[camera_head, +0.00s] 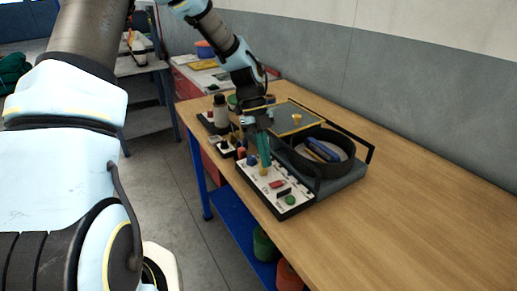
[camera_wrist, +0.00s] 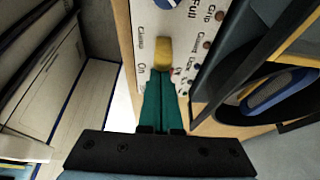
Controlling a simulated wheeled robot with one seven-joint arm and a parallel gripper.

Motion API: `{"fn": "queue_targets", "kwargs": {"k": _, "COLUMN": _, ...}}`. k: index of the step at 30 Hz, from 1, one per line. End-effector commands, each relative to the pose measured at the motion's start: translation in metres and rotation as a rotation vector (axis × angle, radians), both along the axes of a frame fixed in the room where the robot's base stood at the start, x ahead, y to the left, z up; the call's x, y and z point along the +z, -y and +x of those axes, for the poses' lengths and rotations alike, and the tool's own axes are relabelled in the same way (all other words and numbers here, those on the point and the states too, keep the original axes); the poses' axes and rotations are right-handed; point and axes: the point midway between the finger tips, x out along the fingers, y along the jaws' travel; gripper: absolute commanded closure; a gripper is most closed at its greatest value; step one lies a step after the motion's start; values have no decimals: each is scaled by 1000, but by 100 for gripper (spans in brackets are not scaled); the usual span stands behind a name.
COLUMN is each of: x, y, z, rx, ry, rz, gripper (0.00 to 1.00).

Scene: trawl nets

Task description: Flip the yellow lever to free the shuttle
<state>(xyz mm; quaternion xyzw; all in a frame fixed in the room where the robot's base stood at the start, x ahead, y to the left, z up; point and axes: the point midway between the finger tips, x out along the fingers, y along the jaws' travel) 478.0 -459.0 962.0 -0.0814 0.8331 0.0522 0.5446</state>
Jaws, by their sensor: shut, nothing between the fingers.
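The yellow lever (camera_wrist: 163,52) stands on a white control panel beside the printed words "Clamp" and "On". In the head view only a small yellow bit (camera_head: 264,171) of it shows below my fingertips. My gripper (camera_wrist: 161,76) has teal fingers closed together, with nothing between them. Their tips are right at the lever's near end; I cannot tell whether they touch it. In the head view my gripper (camera_head: 265,164) points down at the panel. The blue shuttle (camera_head: 322,150) lies inside a round black ring, and it also shows in the wrist view (camera_wrist: 272,92).
A black frame (camera_head: 350,135) rises around the ring. A dark bottle (camera_head: 220,112) stands behind the panel. The wooden table (camera_head: 400,210) is clear to the right.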

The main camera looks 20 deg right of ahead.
Motion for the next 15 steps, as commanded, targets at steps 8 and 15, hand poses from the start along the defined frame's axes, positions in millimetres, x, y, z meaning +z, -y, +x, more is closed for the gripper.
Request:
{"fn": "queue_targets", "kwargs": {"k": 8, "x": 0, "y": 6, "z": 4, "rx": -3, "ry": -83, "rz": -15, "gripper": 100}}
{"fn": "queue_targets", "kwargs": {"k": 15, "x": 6, "y": 6, "z": 4, "rx": -1, "ry": -81, "rz": -15, "gripper": 100}}
